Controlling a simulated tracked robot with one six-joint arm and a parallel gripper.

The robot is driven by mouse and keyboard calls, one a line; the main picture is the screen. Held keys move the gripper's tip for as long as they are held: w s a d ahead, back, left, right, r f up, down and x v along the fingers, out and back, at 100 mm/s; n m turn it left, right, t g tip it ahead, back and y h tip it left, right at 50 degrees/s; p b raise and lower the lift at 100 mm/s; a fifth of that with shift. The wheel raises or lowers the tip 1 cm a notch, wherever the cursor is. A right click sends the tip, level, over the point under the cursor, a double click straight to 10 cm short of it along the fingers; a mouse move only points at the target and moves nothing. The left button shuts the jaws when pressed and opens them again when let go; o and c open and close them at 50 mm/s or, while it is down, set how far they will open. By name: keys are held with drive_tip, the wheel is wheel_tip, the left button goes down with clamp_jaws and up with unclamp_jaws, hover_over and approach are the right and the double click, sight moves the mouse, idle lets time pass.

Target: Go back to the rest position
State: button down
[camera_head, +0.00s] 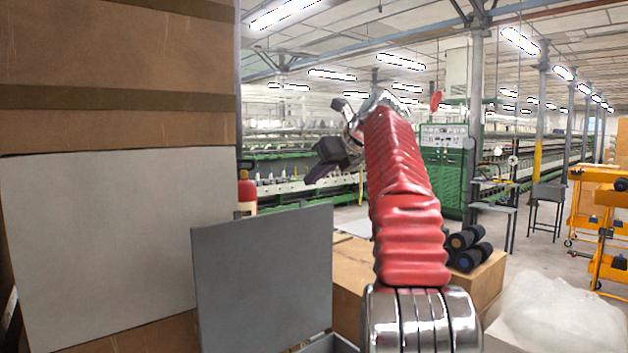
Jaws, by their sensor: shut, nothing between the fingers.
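My arm, in a red ribbed sleeve, rises from the bottom middle of the head view and bends to the left at its silver wrist. My gripper (322,172) is at the arm's end, raised above the grey panel and pointing left and down. Its dark fingers are together, with nothing seen between them. It is small in the picture, and the arm does not cover it.
A grey panel (262,275) stands front left, beside a large cardboard stack (120,80) with a pale sheet (120,240). Black rollers (466,248) lie on a cardboard box (486,282) at right. A clear plastic bag (560,315) and orange carts (600,220) stand farther right.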

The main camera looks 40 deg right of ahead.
idle(0.5)
drive_tip(key=d+f+n+g+h, duration=0.1)
drive_tip(key=d+f+n, duration=0.3)
drive_tip(key=f+n, duration=0.5)
drive_tip(key=s+a+f+n+g, duration=0.2)
drive_tip(key=s+a+f+n, duration=0.1)
drive_tip(key=a+f+n, duration=0.4)
drive_tip(key=s+a+f+n+g, duration=0.1)
drive_tip(key=s+a+f+n, duration=0.8)
drive_tip(key=s+a, duration=0.5)
drive_tip(key=s+a+f+n+g, duration=0.1)
drive_tip(key=s+a+f+n, duration=0.9)
drive_tip(key=a, duration=0.8)
drive_tip(key=s+f, duration=0.2)
drive_tip(key=s, duration=0.2)
drive_tip(key=shift+s+a+f+n+y, duration=0.15)
drive_tip(key=shift+s+f+n+y, duration=0.05)
drive_tip(key=shift+s+n+y, duration=0.1)
